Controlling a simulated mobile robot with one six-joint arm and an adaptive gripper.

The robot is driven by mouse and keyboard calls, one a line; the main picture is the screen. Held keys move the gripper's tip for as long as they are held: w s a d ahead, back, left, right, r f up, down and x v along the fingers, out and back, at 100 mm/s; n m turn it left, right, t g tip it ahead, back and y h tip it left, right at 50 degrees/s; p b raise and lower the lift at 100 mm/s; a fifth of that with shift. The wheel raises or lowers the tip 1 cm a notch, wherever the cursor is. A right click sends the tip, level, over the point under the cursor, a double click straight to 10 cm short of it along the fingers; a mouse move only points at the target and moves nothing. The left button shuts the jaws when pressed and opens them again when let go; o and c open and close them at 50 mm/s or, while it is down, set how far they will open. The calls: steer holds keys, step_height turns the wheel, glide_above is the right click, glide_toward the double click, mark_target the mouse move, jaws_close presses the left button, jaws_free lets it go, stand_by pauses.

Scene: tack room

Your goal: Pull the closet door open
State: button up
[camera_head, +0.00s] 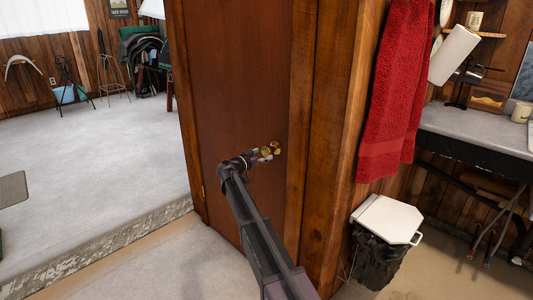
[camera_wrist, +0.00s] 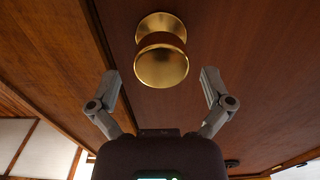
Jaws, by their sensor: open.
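The closet door (camera_head: 235,85) is a reddish-brown wooden panel in a rough wood frame, and it looks shut. Its round brass knob (camera_head: 277,148) is near the right edge of the door. My gripper (camera_head: 265,155) is right beside the knob. In the wrist view the knob (camera_wrist: 161,60) is large, ahead of and between the two spread fingers of my gripper (camera_wrist: 161,90). The fingers are open and do not appear to touch the knob. The door surface (camera_wrist: 240,40) fills most of the wrist view behind it.
A red towel (camera_head: 395,90) hangs on the wall right of the frame. A white-lidded bin (camera_head: 388,220) stands below it, beside a counter (camera_head: 475,125). A raised carpeted floor (camera_head: 90,150) with a worn step edge (camera_head: 110,240) lies left. The floor before the door (camera_head: 165,265) looks clear.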

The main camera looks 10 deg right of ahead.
steer(key=shift+x, duration=1.25)
